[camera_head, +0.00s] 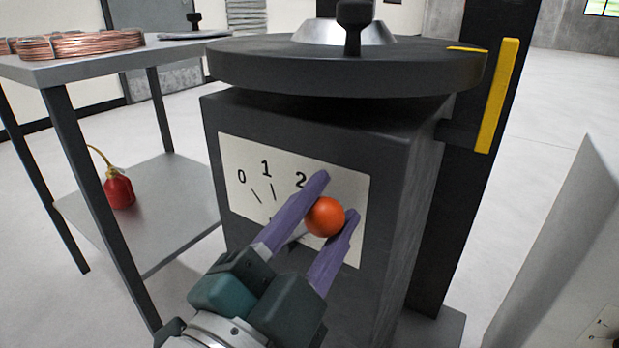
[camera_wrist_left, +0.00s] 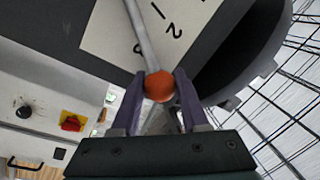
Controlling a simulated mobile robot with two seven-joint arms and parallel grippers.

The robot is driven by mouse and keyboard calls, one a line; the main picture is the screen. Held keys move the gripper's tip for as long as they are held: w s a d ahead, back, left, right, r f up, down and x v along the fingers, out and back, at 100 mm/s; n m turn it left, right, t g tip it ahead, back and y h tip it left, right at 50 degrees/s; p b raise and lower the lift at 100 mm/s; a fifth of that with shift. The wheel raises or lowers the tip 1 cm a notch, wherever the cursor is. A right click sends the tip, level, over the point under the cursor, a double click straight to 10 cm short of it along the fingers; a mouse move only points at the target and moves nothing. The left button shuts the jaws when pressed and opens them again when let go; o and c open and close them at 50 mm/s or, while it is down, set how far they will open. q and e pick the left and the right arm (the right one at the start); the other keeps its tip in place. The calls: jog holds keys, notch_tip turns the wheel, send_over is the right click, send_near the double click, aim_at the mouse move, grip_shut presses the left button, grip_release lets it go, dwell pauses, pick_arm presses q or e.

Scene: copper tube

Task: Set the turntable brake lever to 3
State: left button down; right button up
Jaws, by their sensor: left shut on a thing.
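The brake lever's orange ball knob (camera_head: 325,217) is in front of the white dial plate (camera_head: 240,205) on the dark turntable pedestal (camera_head: 385,190). The plate shows 0, 1 and 2; the area to the right of 2 is partly covered by my gripper. My left gripper (camera_head: 334,202) has its purple fingers on either side of the knob, shut on it. The left wrist view shows the knob (camera_wrist_left: 159,86) between the fingertips and the grey lever rod (camera_wrist_left: 139,32) running up across the plate. The lever's exact mark is hidden. My right gripper is out of view.
The round turntable top (camera_head: 345,70) overhangs the pedestal. A yellow bar (camera_head: 497,95) on a dark post stands at right. A grey table (camera_head: 100,65) with copper coils (camera_head: 85,43) is at left, a red oil can (camera_head: 119,191) on its lower shelf.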

pick_arm(q)
jog(key=shift+s+d+f+m, duration=0.25)
jog(key=shift+d+f+m, duration=0.1)
jog(key=shift+f+m, duration=0.25)
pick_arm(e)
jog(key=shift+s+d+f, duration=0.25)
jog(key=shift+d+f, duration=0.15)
pick_arm(q)
jog(key=shift+c, duration=2.2)
grip_release()
jog(key=shift+r, duration=0.1)
jog(key=shift+s+a, duration=0.1)
jog(key=shift+s, duration=0.05)
jog(key=p+v, duration=0.2)
jog(key=v, duration=0.7)
jog(key=shift+s+a, duration=0.15)
jog(key=shift+s, duration=0.1)
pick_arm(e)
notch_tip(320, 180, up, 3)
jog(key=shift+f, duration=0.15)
